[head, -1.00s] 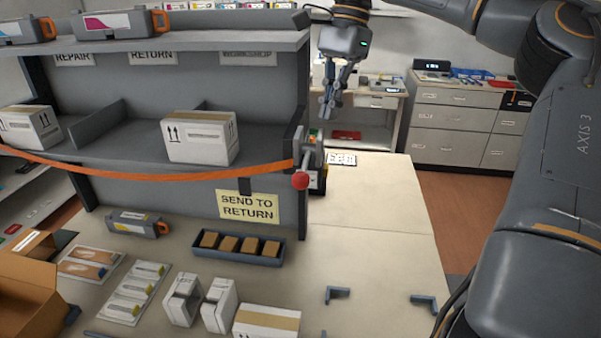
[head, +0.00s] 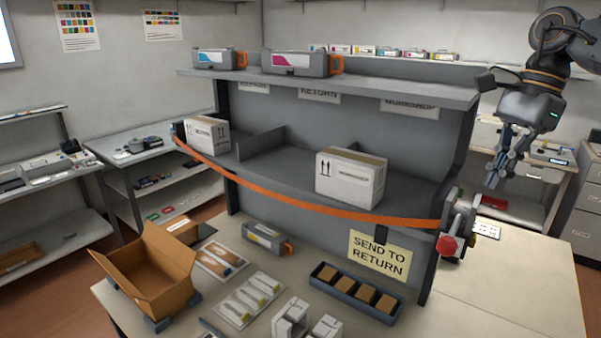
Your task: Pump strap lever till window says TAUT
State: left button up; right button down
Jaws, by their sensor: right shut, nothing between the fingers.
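An orange strap (head: 310,206) runs across the front of the shelf unit and sags in the middle. It ends at the ratchet (head: 461,222) on the shelf's right post, which has a lever with a red knob (head: 446,246). The window's wording cannot be read from here. My right gripper (head: 491,184) is shut and empty, pointing down just above and to the right of the ratchet, apart from it. My left gripper is not in view.
White boxes (head: 349,182) stand on the shelf behind the strap. Toner cartridges (head: 300,64) sit on top. An open carton (head: 150,270), a blue tray (head: 331,293) and a "SEND TO RETURN" sign (head: 379,255) are below. The bench right of the ratchet (head: 520,285) is mostly clear.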

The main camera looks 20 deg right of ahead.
jog(key=y+b, duration=0.1)
jog(key=y, duration=0.4)
send_near(447, 239)
jog(key=x, duration=0.5)
jog(key=shift+f, duration=0.1)
jog(key=shift+a+f+b, duration=0.4)
jog(key=shift+a+b, duration=0.05)
jog(key=shift+b, duration=0.1)
dwell(0.4)
